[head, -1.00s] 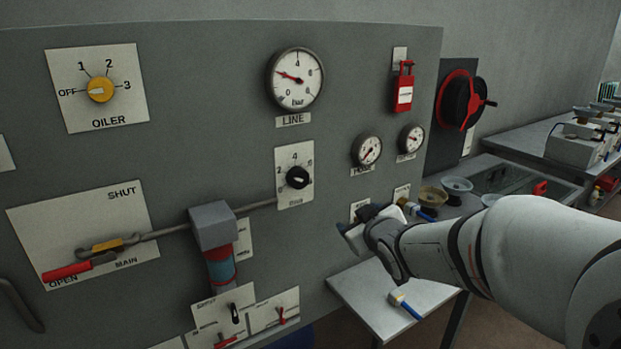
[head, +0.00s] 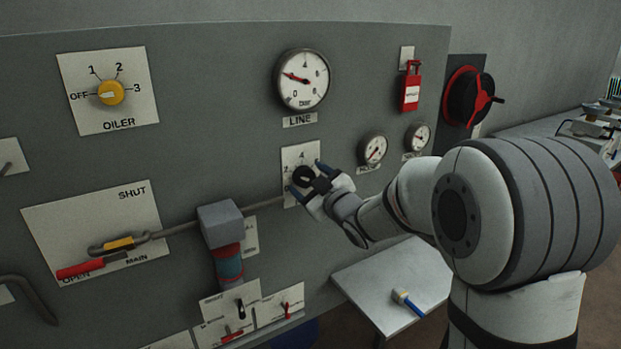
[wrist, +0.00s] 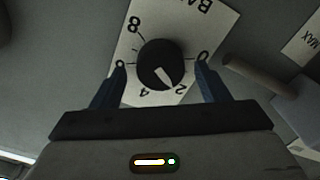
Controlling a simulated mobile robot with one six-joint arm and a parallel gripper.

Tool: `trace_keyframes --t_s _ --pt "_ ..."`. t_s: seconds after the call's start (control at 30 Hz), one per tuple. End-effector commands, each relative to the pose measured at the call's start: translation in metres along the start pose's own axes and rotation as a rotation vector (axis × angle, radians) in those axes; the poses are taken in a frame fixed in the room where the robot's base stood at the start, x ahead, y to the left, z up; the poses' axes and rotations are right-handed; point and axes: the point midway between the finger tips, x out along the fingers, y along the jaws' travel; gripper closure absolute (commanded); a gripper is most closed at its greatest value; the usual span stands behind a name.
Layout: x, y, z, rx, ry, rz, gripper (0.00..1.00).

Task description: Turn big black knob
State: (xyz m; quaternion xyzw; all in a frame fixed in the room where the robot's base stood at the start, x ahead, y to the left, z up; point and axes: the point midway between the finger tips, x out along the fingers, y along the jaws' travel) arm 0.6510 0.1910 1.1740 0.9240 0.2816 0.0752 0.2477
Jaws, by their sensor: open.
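The black knob (head: 302,174) sits on a white numbered plate (head: 290,157) on the grey panel, below the LINE gauge. In the wrist view the knob (wrist: 157,57) shows a white pointer mark near the 2; the plate (wrist: 187,22) appears upside down. My gripper (head: 305,176) is at the knob and partly covers it in the head view. In the wrist view my gripper (wrist: 160,68) is open, with its blue fingers on either side of the knob. Gaps show between the fingers and the knob. Depth contact cannot be told.
The yellow OILER knob (head: 111,92) and LINE gauge (head: 303,80) are above. A rod runs to a grey block (head: 220,223) left of the knob. A side table (head: 385,290) holds a brush.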

Motion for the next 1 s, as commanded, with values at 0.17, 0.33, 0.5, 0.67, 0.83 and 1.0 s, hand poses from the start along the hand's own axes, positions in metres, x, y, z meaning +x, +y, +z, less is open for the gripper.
trace_keyframes --t_s 0.17,0.33,0.5,0.67,0.83,1.0 --pt "0.0038 -0.0002 0.0002 0.0 0.0 0.0 0.31" --pt "0.0036 -0.0005 0.0 0.0 0.0 0.0 0.35" --pt "0.0035 -0.0007 -0.0002 0.0 0.0 0.0 0.48" --pt "0.0035 -0.0008 -0.0003 0.0 0.0 0.0 0.62" --pt "0.0036 -0.0007 -0.0006 0.0 0.001 0.0 0.75" --pt "0.0029 0.0003 0.0 0.008 0.001 0.0 0.76"
